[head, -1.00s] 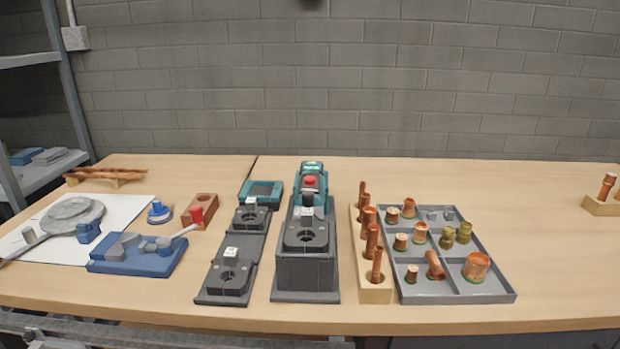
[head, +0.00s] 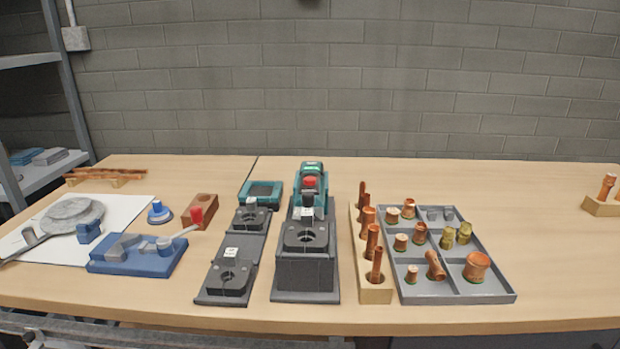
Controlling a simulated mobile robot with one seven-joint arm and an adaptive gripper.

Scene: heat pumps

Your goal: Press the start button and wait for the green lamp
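A teal and black pressing machine (head: 311,172) stands at the back end of a dark grey stand (head: 305,271) in the middle of the table. A red button (head: 309,182) sits on the machine's front face. A small green lit area (head: 311,166) shows at the top of the machine, above the button. A dark jaw block (head: 306,235) with a round opening lies in front of the machine on the stand. My gripper is not in this view, and nothing touches the button.
A grey divided tray (head: 440,285) with copper fittings and a wooden rack (head: 375,292) of copper tubes stand right of the stand. A dark plate (head: 224,283) with jaw blocks, a teal case (head: 261,191) and a blue fixture (head: 140,262) lie left. The table's right side is mostly clear.

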